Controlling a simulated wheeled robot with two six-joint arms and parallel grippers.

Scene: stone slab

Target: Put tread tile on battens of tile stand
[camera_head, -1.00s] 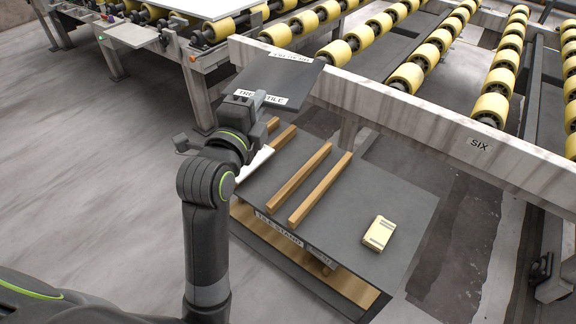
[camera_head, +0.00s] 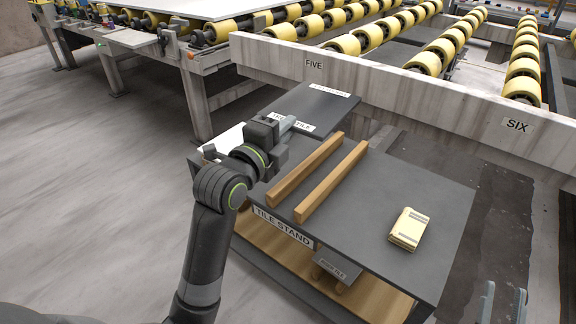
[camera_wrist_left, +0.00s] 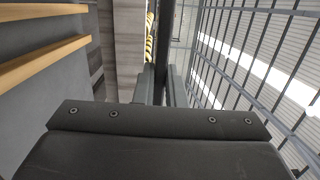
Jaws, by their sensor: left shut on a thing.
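The dark tread tile (camera_head: 312,103), with white labels on its edges, is at the back left of the tile stand (camera_head: 440,190). My left gripper (camera_head: 287,128) is shut on its near edge. In the left wrist view the tile (camera_wrist_left: 164,45) shows as a thin dark strip between the fingers (camera_wrist_left: 161,86). Two wooden battens (camera_head: 306,169) (camera_head: 332,181) lie bare on the stand's top, right of the tile. The area under the tile is hidden, so I cannot tell if it touches anything. My right gripper (camera_head: 503,302) shows empty at the lower right, fingers apart.
A pale yellow block (camera_head: 408,229) lies on the stand's right part. A lower shelf holds a small labelled dark tile (camera_head: 337,267). A concrete beam (camera_head: 400,95) marked FIVE and SIX runs behind the stand, with yellow rollers (camera_head: 427,62) beyond. Open floor lies left.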

